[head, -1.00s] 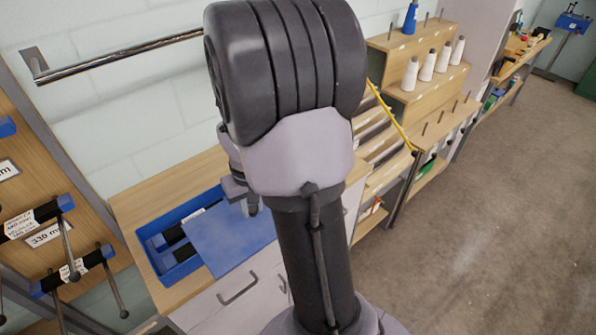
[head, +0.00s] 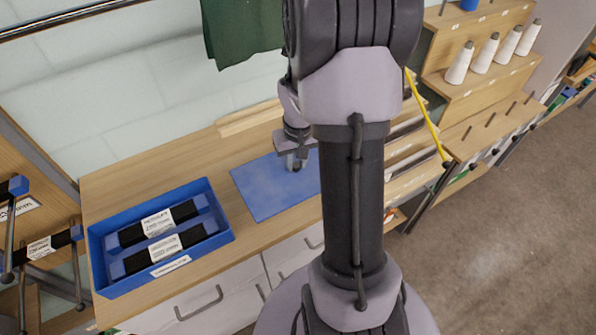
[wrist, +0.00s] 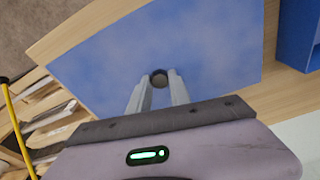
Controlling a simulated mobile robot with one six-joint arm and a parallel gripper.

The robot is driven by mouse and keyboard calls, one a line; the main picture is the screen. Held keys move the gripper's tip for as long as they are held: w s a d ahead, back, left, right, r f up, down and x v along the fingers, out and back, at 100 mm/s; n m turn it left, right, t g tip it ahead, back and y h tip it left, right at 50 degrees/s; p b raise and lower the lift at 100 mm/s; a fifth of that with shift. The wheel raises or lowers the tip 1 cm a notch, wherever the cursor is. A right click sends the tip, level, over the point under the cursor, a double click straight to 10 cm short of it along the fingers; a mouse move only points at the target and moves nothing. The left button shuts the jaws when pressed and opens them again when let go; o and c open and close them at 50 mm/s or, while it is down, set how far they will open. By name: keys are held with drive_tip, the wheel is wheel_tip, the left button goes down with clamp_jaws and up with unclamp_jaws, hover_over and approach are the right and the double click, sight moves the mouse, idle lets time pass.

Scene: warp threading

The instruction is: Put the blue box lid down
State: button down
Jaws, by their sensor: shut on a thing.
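The blue box lid (head: 262,187) is a flat blue panel over the wooden counter, to the right of the open blue box. My gripper (head: 296,163) is above the lid and shut on its small round dark knob (wrist: 158,78), as the wrist view shows. The lid also fills much of the wrist view (wrist: 215,50). Whether the lid touches the counter or hovers just above it I cannot tell. My arm hides the lid's right end in the head view. The blue box (head: 215,238) holds two black items with white labels.
The wooden counter (head: 150,180) has bare room behind the box and lid. Drawers with handles (head: 200,303) are below its front edge. Labelled rods hang on a rack (head: 45,245) at left. A shelf (head: 455,90) with white thread cones stands at right. Green cloth (head: 240,30) hangs behind.

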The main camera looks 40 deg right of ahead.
sight(297, 166)
drive_tip(key=shift+d+f+b, duration=0.1)
drive_tip(key=shift+f+b, duration=0.3)
drive_tip(key=shift+f, duration=1.15)
drive_tip(key=shift+f, duration=0.2)
drive_tip(key=c, duration=1.2)
unclamp_jaws()
drive_tip(key=shift+r, duration=0.15)
